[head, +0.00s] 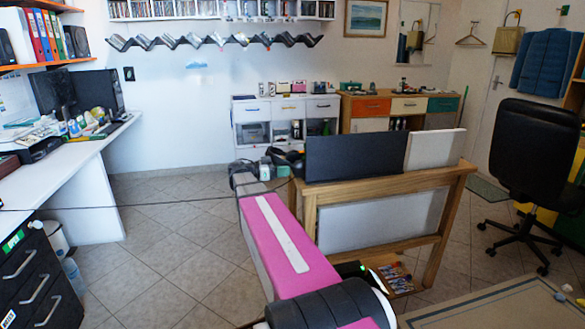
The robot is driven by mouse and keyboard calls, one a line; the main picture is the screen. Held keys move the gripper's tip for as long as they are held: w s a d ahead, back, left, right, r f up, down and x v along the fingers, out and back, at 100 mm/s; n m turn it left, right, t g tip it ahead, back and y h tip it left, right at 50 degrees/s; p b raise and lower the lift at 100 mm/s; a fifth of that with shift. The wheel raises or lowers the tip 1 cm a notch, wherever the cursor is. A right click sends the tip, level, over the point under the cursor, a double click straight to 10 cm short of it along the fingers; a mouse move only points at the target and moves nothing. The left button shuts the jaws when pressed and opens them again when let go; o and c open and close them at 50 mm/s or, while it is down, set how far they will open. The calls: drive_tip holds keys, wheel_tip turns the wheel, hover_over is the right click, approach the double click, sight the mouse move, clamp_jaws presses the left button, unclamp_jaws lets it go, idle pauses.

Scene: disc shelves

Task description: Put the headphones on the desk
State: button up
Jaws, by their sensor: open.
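The white desk (75,180) runs along the left wall, with dark monitors and clutter on it. My arm reaches forward from the bottom of the head view, and my gripper (258,172) is at its far end, small and partly hidden by the arm. It is open, well to the right of the desk. A dark rounded shape (289,158) shows just beyond the gripper, beside the wooden stand; I cannot tell whether it is the headphones. I cannot clearly make out headphones anywhere else.
A wooden stand (385,185) with dark and white panels is right of my arm. A black office chair (535,165) stands at the right. Black drawers (42,275) are at the lower left. White cabinets (285,118) line the back wall. The tiled floor between desk and arm is mostly clear.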

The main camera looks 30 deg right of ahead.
drive_tip(key=shift+a, duration=0.35)
drive_tip(key=shift+o, duration=0.3)
drive_tip(key=o, duration=0.6)
drive_tip(key=shift+o, duration=0.2)
drive_tip(key=shift+w, duration=0.1)
